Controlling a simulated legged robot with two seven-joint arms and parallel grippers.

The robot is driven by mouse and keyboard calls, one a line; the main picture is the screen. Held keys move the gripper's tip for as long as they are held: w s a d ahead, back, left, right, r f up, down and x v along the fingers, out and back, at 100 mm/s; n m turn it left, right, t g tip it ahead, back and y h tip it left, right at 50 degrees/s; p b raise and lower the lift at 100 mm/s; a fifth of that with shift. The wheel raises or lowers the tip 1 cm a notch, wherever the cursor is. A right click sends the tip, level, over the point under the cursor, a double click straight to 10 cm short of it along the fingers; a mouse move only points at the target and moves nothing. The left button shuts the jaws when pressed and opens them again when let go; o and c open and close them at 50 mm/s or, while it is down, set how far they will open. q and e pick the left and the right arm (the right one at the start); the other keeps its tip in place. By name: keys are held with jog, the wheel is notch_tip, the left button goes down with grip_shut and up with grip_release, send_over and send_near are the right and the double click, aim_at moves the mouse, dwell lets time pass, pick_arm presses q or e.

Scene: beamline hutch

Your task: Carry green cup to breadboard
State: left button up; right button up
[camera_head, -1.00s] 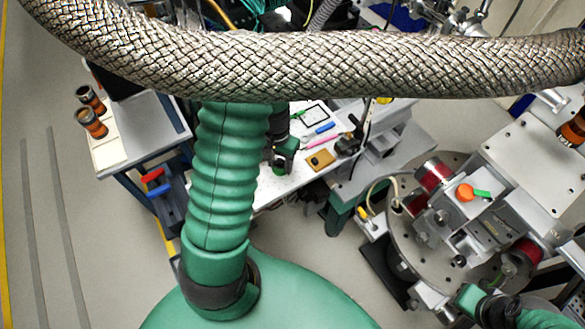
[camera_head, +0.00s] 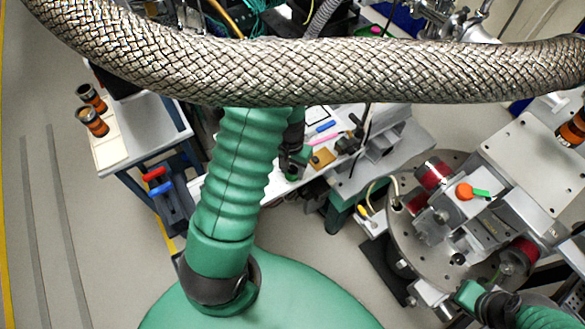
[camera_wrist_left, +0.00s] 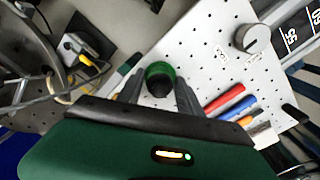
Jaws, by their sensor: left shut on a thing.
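The green cup (camera_wrist_left: 160,72) sits between the two grey fingers of my left gripper (camera_wrist_left: 158,92) in the left wrist view, with its dark inside facing the camera. In the head view the cup (camera_head: 291,178) shows small below my left gripper (camera_head: 292,165), partly hidden. The gripper is shut on it. The breadboard (camera_wrist_left: 205,55) is a pale board with rows of holes. In the wrist view the cup overlaps its left edge; I cannot tell the height between them. My right gripper's fingers are not visible; only a green arm part shows at lower right.
Red and blue pens (camera_wrist_left: 225,97) and a grey knob (camera_wrist_left: 253,38) lie on the board. A tan block (camera_head: 323,157) is just right of the gripper. A braided hose (camera_head: 300,72) crosses the head view and hides part of the bench. A round stage (camera_head: 405,235) stands right.

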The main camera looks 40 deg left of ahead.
pick_arm(q)
jog(key=o, duration=1.4)
jog(key=shift+f, duration=0.1)
jog(key=shift+r, duration=0.4)
notch_tip(320, 180, up, 12)
jog(key=f, duration=0.1)
jog(key=s+d+m+t, duration=0.1)
jog(key=s+d, duration=0.1)
jog(key=d, duration=0.2)
jog(key=s+d+r+m, duration=0.1)
jog(key=d, duration=0.4)
jog(key=s+d+r+m+t, duration=0.1)
jog(key=s+d, duration=0.1)
jog(key=d, duration=0.3)
jog(key=shift+s+t+p, duration=0.3)
jog(key=shift+p, duration=0.05)
